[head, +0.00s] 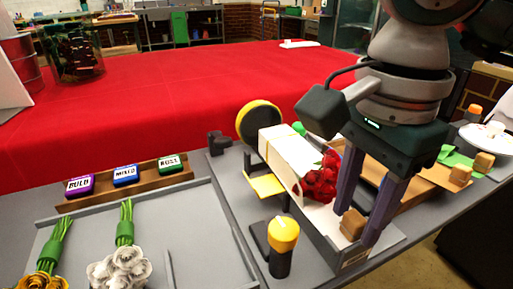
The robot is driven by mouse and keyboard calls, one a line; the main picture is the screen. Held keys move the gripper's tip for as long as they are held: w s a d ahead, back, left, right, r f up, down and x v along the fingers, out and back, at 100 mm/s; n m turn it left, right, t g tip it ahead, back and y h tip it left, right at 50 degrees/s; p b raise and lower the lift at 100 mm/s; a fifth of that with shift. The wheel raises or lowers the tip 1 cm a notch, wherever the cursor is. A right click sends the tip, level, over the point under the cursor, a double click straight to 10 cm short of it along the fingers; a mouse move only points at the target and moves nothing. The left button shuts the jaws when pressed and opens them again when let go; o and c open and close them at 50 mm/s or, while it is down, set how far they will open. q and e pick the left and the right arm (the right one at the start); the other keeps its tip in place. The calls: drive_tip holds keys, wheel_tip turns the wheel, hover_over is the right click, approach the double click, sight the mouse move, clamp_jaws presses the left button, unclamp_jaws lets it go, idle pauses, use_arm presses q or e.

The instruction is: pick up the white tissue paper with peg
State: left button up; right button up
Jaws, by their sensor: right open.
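A small wooden peg block (352,224) sits at the near end of a grey tray at the right of the workstation. Pale white material (318,214) lies beside it and looks like the white tissue paper, but my gripper and the red flowers hide much of it. My right gripper (356,227) points down with its fingers apart, one on each side of the peg block. I cannot tell whether either finger touches it. My left gripper is not in view.
Red roses (321,181) lie by a white box-like holder (286,152), left of my fingers. A yellow-topped knob (283,234) stands near. Brown paper (444,178) and green paper (456,157) with wooden blocks lie right. A grey tray (200,235) holds flower bunches.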

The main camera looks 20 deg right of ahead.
drive_tip(key=shift+c, duration=0.2)
clamp_jaws()
idle(1.1)
